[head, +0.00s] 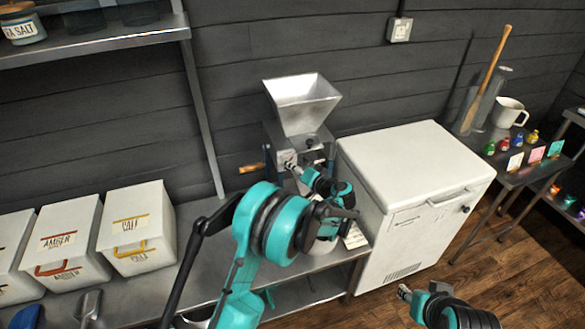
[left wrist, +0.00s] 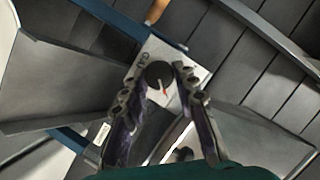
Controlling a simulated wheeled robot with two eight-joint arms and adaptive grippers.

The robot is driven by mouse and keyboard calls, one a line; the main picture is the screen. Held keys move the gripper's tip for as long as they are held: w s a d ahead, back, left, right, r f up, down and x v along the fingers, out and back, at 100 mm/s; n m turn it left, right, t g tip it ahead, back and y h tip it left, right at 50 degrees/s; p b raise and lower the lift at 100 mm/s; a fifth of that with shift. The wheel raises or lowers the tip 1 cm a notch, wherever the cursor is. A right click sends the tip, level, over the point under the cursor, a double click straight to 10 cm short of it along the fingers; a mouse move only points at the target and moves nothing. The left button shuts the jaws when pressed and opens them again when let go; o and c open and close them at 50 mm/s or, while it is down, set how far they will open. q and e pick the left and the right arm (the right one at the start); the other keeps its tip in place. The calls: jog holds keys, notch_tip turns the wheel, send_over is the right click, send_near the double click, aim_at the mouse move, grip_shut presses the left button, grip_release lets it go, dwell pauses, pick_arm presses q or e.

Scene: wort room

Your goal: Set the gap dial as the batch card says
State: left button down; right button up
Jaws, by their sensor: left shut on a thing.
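The grain mill (head: 303,100) with its pale hopper stands on the steel counter against the dark wall. In the left wrist view the gap dial (left wrist: 158,73) is a round black knob with a red pointer on a pale plate (left wrist: 190,62) with small marks too blurred to read. My left gripper (head: 291,168) reaches the mill's front; in the wrist view its fingers (left wrist: 163,80) are shut on the dial from both sides. A small printed card (head: 355,237), too small to read, shows by the counter's right end. My right gripper (head: 407,292) is low at the right, away from the mill.
A white chest (head: 415,165) stands close to the mill's right. Labelled white bins (head: 137,228) and a scoop (head: 88,307) are on the counter at left. A wooden handle (head: 251,168) sticks out left of the mill. Floor (head: 515,270) is clear at lower right.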

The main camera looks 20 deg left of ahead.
pick_arm(q)
jog(key=c, duration=1.2)
grip_release()
jog(key=v, duration=1.2)
